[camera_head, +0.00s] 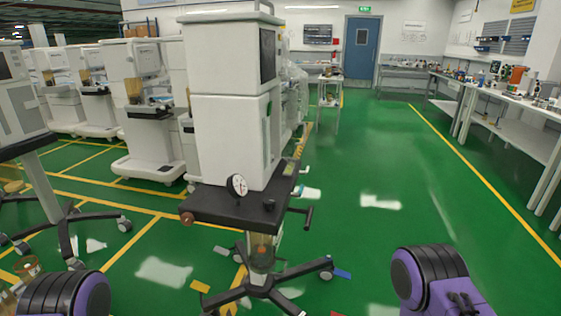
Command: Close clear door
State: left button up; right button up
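A white anaesthesia machine (228,140) stands in the middle on a dark shelf (225,208) with a wheeled base. Its narrow right side shows at a steep angle, with a dark screen (267,54) at the top and a light panel (266,135) with a small green mark below. I cannot make out a clear door for certain, nor whether one is open. Purple and black links of my arms show at the bottom left and bottom right. Neither of my grippers is in view, and nothing of mine touches the machine.
A round gauge (237,185) stands on the shelf's front. The wheeled base (262,280) spreads over the floor below. More white machines (150,140) stand at the left. Open green floor (385,170) lies to the right, up to long workbenches (520,95). A blue door (362,51) is at the back.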

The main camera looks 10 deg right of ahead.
aim_at(297, 123)
jog(key=z, duration=0.35)
jog(key=k, duration=0.5)
jog(key=z, duration=0.9)
jog(key=k, duration=0.75)
jog(key=z, duration=0.85)
jog(key=i, duration=1.9)
jog(key=u, duration=0.9)
jog(key=i, duration=1)
jog(key=u, duration=1.55)
jog(key=i, duration=0.55)
jog(key=u, duration=0.05)
jog(key=k, duration=0.35)
jog(key=u, duration=1.1)
